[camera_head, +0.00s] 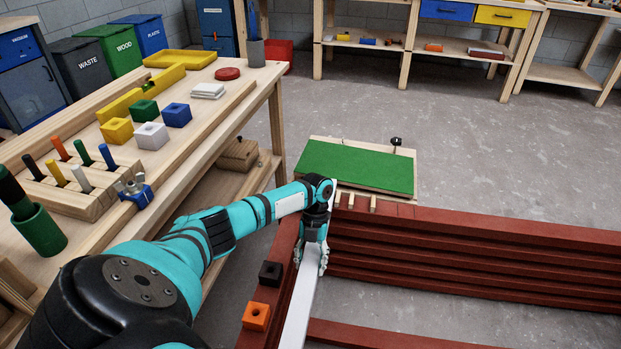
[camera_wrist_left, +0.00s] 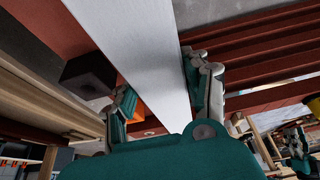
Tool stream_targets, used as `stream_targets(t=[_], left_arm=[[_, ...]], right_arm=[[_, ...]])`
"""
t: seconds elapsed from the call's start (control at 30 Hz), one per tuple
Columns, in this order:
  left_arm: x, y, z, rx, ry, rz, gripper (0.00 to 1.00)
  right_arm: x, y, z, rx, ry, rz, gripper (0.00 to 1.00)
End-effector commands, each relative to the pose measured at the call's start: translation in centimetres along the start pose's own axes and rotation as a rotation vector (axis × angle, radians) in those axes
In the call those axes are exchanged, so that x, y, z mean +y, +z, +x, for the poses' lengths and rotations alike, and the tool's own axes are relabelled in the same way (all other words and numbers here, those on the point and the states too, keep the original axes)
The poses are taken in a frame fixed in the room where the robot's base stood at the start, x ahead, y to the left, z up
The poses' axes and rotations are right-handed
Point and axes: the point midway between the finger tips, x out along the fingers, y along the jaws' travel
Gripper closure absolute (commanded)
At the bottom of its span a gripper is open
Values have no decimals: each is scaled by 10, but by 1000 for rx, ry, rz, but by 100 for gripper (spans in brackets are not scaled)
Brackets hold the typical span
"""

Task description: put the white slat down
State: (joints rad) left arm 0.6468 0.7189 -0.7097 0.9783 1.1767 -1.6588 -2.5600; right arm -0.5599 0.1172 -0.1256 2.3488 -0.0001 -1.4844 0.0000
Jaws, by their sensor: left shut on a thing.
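The white slat (camera_head: 301,303) is long and flat. In the head view it runs from my left gripper (camera_head: 312,258) down to the bottom edge, beside the dark red battens on the left. My left gripper is shut on the slat, with a finger on each side of it. In the left wrist view the slat (camera_wrist_left: 150,55) passes between the two fingers (camera_wrist_left: 160,100) and widens toward the top. Whether the slat touches anything beneath it is hard to tell.
Stacked dark red battens (camera_head: 470,255) lie on the right. A black block (camera_head: 270,273) and an orange block (camera_head: 256,316) sit on the left red batten. A green-topped board (camera_head: 355,167) lies behind the gripper. A wooden workbench (camera_head: 185,150) stands left. Grey floor (camera_head: 450,120) is clear beyond.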

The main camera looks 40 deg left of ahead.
Motion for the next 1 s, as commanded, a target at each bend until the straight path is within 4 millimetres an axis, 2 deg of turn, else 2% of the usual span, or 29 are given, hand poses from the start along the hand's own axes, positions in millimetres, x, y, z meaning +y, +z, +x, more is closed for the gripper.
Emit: stream_targets(t=[0.1, 0.13, 0.3, 0.57, 0.67, 0.73, 0.83, 1.0], left_arm=[[0, 1, -1, -4, -1, 1, 100], [0, 1, 0, -3, 0, 0, 52], [0, 0, 0, -3, 0, 0, 30], [0, 0, -1, -2, 0, 0, 30], [0, 0, -7, -3, 0, 0, 30], [0, 1, -16, -5, -1, 0, 30], [0, 1, -36, -6, -2, 0, 30], [-1, 0, -73, -6, -2, 0, 30]], right_arm=[[0, 0, 0, -1, 0, 0, 60], [0, 0, 0, -1, 0, 0, 60], [0, 0, 0, 0, 0, 0, 60], [0, 0, 0, 0, 1, 0, 60], [0, -1, -1, 3, 1, 0, 60], [0, -2, 0, 7, 0, 0, 60], [-1, 1, 16, -10, -3, -1, 60], [-2, 4, 32, -18, -4, -2, 60]])
